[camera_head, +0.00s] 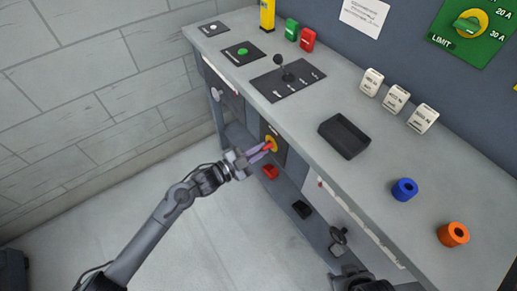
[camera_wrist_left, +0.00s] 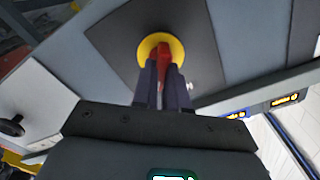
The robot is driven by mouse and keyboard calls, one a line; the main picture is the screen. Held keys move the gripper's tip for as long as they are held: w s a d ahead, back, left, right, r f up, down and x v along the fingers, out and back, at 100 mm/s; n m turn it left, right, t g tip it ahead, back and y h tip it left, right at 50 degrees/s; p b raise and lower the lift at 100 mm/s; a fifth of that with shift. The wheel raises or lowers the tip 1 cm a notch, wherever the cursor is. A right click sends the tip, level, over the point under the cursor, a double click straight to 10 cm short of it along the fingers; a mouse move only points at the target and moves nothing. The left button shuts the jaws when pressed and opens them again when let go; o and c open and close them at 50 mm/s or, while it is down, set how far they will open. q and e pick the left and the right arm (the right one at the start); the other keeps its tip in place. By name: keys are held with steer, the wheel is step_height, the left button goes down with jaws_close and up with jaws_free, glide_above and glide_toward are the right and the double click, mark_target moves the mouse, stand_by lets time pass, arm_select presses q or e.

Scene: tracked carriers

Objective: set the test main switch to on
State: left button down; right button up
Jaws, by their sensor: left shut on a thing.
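The main switch is a red handle (camera_head: 267,147) on a round yellow plate (camera_head: 274,142), set in a dark panel on the bench's front face. In the left wrist view the yellow plate (camera_wrist_left: 150,45) and the red handle (camera_wrist_left: 163,62) are straight ahead. My left gripper (camera_head: 260,151) is shut on the red handle, one finger on each side of it, and the fingers hide part of it. Any on or off marking is too small or hidden to read. A dark part of my right arm, likely its gripper (camera_head: 358,280), shows at the bottom edge; its fingers are unclear.
The bench top (camera_head: 400,180) carries a black tray (camera_head: 344,136), a lever plate (camera_head: 287,80), white blocks, and blue (camera_head: 404,190) and orange (camera_head: 453,234) rings. Below the switch, a red piece (camera_head: 270,172) and a black piece (camera_head: 302,209) lie on a ledge. The floor at left is clear.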

arm_select(q)
steer(key=m, duration=0.5)
steer(key=shift+f+m, duration=0.1)
steer(key=shift+m, duration=0.2)
steer(key=shift+s+f+m+b, duration=0.1)
steer(key=shift+m+b, duration=0.25)
steer(key=shift+m, duration=1.95)
steer(key=c, duration=1.2)
jaws_free()
steer(key=shift+d, duration=0.1)
steer(key=shift+o, duration=0.2)
